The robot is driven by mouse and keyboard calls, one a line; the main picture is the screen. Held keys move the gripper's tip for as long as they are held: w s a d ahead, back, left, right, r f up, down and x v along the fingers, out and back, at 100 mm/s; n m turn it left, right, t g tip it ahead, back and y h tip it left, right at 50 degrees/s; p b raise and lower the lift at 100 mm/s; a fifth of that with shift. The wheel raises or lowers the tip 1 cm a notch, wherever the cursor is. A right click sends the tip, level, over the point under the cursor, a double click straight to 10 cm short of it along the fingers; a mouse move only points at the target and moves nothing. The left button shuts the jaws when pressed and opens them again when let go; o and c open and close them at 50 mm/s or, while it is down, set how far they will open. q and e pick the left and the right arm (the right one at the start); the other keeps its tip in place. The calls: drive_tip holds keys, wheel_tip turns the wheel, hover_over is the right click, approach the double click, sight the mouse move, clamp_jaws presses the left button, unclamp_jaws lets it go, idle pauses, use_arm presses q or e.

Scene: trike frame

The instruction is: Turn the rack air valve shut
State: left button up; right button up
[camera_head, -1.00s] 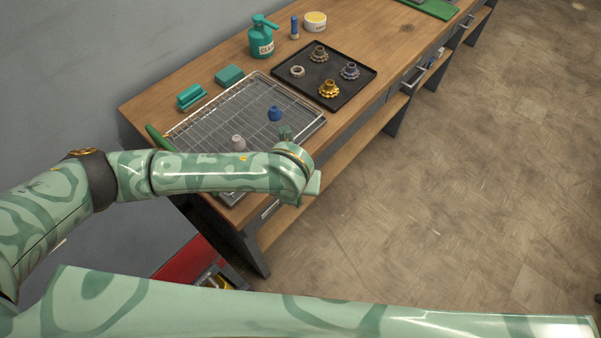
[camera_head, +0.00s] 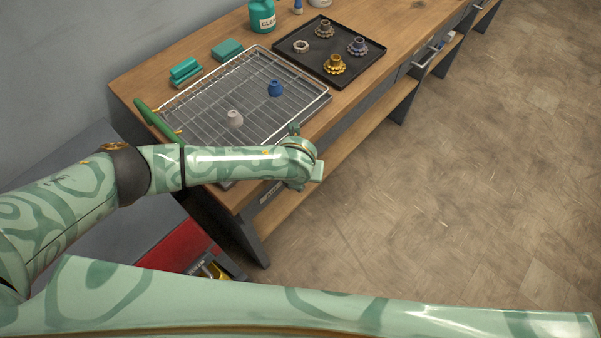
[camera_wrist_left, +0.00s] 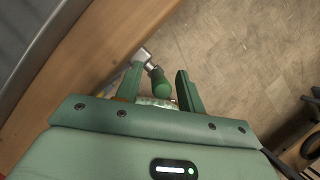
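In the left wrist view, a short green handle (camera_wrist_left: 159,84) on a metal fitting (camera_wrist_left: 147,59) shows below the bench edge. It looks like the valve, but I cannot be sure. My left gripper (camera_wrist_left: 160,70) is open, with one finger on either side of this handle and visible gaps to it. Whether the handle is at finger depth I cannot tell. In the head view, my left wrist (camera_head: 300,163) is at the bench's front edge and hides the fitting and most of the gripper. My right gripper is not in view.
The wooden bench (camera_head: 140,88) carries a wire rack tray (camera_head: 215,92) with a blue and a pale piece, and a black tray (camera_head: 372,62) with several sprockets. A red box (camera_head: 180,253) stands below. The floor at right is clear.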

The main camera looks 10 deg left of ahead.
use_arm(q)
clamp_jaws()
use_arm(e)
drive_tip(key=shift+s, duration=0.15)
